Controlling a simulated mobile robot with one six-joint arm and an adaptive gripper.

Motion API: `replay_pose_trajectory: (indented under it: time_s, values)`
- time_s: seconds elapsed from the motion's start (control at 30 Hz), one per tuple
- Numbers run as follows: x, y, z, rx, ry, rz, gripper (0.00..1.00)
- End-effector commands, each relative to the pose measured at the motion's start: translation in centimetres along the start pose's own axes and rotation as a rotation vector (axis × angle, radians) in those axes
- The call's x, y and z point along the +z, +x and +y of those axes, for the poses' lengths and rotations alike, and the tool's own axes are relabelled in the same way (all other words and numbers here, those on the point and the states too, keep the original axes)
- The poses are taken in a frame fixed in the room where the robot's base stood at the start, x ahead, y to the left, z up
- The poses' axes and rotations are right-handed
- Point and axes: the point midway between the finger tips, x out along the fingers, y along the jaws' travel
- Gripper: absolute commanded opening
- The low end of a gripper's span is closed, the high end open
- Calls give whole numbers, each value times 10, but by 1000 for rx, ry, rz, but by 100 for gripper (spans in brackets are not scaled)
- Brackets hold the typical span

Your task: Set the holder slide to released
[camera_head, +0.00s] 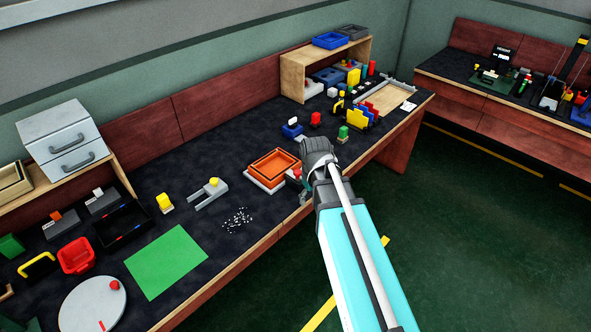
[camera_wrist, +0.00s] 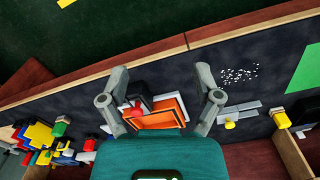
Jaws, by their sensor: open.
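No part is clearly labelled as the holder slide. A dark fixture with a red knob (camera_wrist: 137,111) shows between my fingers in the wrist view, beside an orange tray (camera_wrist: 166,113). In the head view, the orange tray (camera_head: 272,167) sits near the table's front edge, and a bit of red (camera_head: 297,173) shows beside my wrist. A grey forked piece (camera_head: 207,195) with a yellow knob lies farther left; it also shows in the wrist view (camera_wrist: 238,112). My gripper (camera_wrist: 162,102) is open and empty, above the front edge; my arm partly hides the fixture in the head view.
Small white bits (camera_head: 237,219) lie scattered left of the tray. A green mat (camera_head: 166,261) is at the front left. Several coloured blocks and a yellow-handled rack (camera_head: 362,113) stand to the right. The table has bare room behind the tray.

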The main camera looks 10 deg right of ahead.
Motion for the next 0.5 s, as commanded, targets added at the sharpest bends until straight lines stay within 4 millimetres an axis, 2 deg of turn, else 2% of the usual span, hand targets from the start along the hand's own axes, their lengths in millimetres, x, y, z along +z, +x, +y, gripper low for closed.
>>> replay_pose_trajectory:
  time_s: [0.03,0.5]
  values:
    - [-23,-6,8,0,-65,0,82]
    - [-166,-35,54,0,-787,0,82]
